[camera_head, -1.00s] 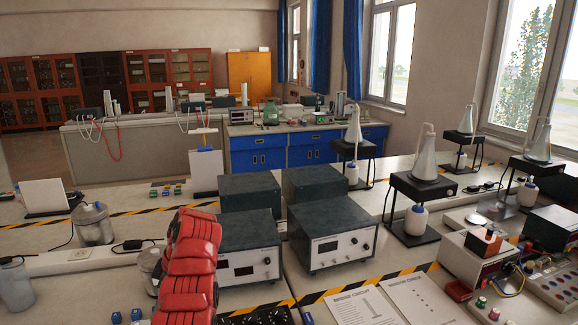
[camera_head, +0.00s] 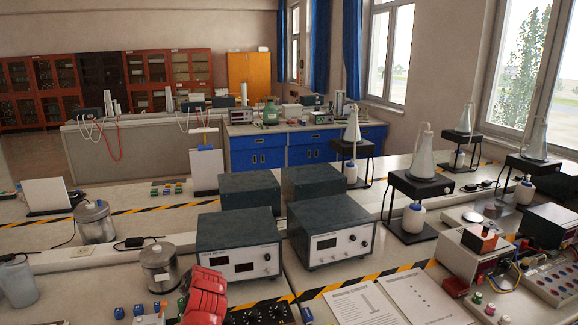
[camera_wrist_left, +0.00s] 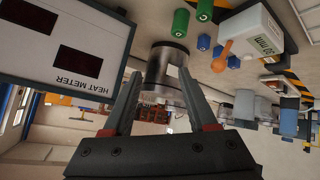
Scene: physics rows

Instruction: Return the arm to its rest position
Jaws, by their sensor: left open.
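My red left arm (camera_head: 205,297) shows at the bottom of the head view, just right of a metal canister. Its gripper jaws are out of that view. In the left wrist view, which is upside down, my left gripper (camera_wrist_left: 160,78) has its two fingers spread apart. The metal canister (camera_wrist_left: 168,62) shows between and beyond the fingertips, and I cannot tell how far off it is. In the head view the canister (camera_head: 160,270) stands upright on the bench. My right arm and gripper are not in view.
A heat meter box (camera_head: 238,252) stands behind the arm, with a second instrument box (camera_head: 332,240) to its right. A black knob panel (camera_head: 258,314) lies right of the arm. Small green and blue terminals (camera_wrist_left: 205,10) sit close by. Another canister (camera_head: 94,222) stands further left.

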